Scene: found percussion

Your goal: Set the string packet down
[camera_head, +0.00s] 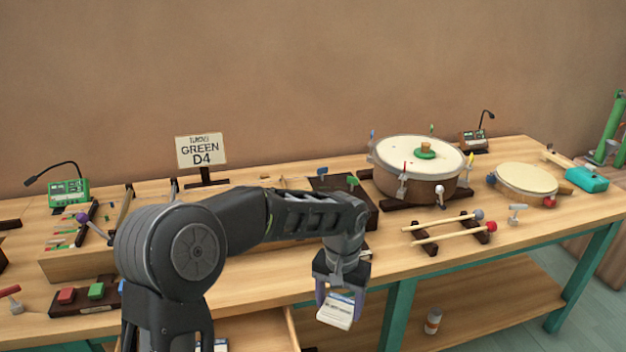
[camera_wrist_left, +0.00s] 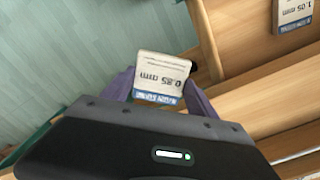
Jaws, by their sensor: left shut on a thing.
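The string packet (camera_head: 337,310) is a small white packet with a blue band. My left gripper (camera_head: 340,292) is shut on it and holds it in front of the bench's front edge, right of the open drawer. In the left wrist view the packet (camera_wrist_left: 162,78) sits between the purple fingers of my left gripper (camera_wrist_left: 160,95) and reads 0.85 mm. Another packet (camera_wrist_left: 292,12), marked 1.05 mm, lies in the wooden drawer at the upper right. My right gripper is not in view.
The open drawer (camera_head: 253,333) juts from the bench at the lower middle. The bench top (camera_head: 330,268) carries a large drum (camera_head: 420,163), mallets on a rack (camera_head: 440,229), and a "GREEN D4" sign (camera_head: 200,150). A small bottle (camera_head: 432,321) stands on the lower shelf.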

